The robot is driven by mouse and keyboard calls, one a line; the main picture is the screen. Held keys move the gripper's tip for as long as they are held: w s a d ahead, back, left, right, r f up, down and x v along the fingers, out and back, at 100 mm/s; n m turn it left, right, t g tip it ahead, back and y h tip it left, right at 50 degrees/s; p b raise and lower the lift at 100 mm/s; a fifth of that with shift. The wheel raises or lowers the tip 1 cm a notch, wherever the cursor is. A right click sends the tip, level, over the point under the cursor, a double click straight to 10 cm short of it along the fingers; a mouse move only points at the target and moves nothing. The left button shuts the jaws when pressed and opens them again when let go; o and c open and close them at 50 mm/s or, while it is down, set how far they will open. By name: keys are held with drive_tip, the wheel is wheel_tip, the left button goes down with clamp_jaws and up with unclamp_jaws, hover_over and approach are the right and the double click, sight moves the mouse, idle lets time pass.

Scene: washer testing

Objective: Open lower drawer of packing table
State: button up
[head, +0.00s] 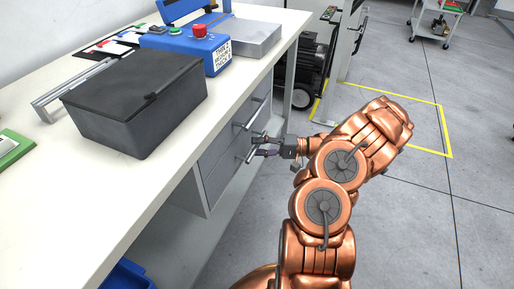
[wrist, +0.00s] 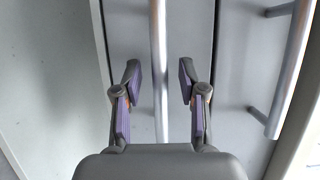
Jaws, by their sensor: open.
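The packing table (head: 108,212) has two stacked grey drawers under its top. The lower drawer (head: 218,168) is shut and has a bar handle (head: 250,155), partly hidden by my gripper (head: 261,146). In the wrist view the lower drawer's handle (wrist: 158,30) runs between the two fingers of my gripper (wrist: 158,82). The fingers are open, with a gap on each side of the bar. The upper drawer's handle (wrist: 288,70) is to the right in the wrist view, outside the fingers. The upper drawer (head: 258,102) is also shut.
A dark lidded box (head: 140,105) and a blue control box with a red button (head: 200,45) stand on the table top. A blue bin (head: 127,276) is below the table. A black machine (head: 308,68) stands beyond the table. Floor right of the drawers is open.

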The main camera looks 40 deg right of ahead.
drive_tip(key=shift+w+a, duration=0.25)
drive_tip(key=shift+a, duration=0.05)
clamp_jaws()
idle(0.6)
